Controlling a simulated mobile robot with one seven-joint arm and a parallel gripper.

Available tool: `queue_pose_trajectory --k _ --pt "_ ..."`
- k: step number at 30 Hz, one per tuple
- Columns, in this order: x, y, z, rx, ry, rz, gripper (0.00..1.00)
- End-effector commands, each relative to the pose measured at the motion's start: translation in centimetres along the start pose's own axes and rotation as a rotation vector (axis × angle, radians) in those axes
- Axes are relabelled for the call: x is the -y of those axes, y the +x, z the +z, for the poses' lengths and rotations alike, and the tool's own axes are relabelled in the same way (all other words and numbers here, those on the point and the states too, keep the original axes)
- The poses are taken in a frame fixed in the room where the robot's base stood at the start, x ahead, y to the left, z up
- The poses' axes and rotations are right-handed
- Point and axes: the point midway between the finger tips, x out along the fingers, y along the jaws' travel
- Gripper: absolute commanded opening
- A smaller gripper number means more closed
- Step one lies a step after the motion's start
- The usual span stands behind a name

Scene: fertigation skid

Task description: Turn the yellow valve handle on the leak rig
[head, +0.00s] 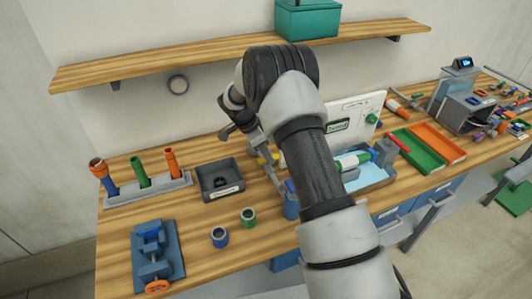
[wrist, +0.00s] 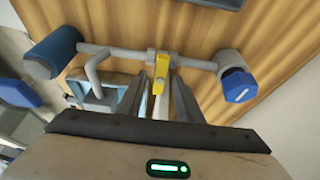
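The yellow valve handle (wrist: 160,76) sits at the middle of a grey pipe (wrist: 115,51) in the wrist view and points toward my gripper. My gripper (wrist: 159,88) is open, with one finger on each side of the handle and a visible gap to each. Whether the fingers are deep enough to overlap the handle is hard to tell. The pipe has a blue cylinder (wrist: 50,53) at its left end and a blue cap (wrist: 238,86) at its right. In the head view a bit of yellow (head: 274,157) shows beside my arm; my arm hides most of the rig.
A bent grey pipe piece (wrist: 98,68) stands close to my left finger. In the head view a dark tray (head: 207,191), a blue vise (head: 152,252) and a rack with coloured tubes (head: 150,192) are left of the rig. A wooden shelf (head: 170,60) runs above.

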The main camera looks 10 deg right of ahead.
Motion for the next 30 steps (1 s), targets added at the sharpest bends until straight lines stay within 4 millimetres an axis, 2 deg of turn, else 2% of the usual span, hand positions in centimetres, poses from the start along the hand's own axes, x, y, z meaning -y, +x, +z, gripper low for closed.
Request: queue_pose_trajectory --k 4,9,10,20,30 --pt "0.0 0.0 0.0 0.0 0.0 0.0 0.31" --pt "0.0 -0.02 0.0 0.0 0.0 0.0 0.02" --pt "0.0 -0.02 0.0 0.0 0.0 0.0 0.0" --pt "-0.03 0.16 0.13 0.0 -0.031 -0.014 0.0" --pt "-0.25 0.46 0.2 0.0 -0.225 -0.097 0.0"
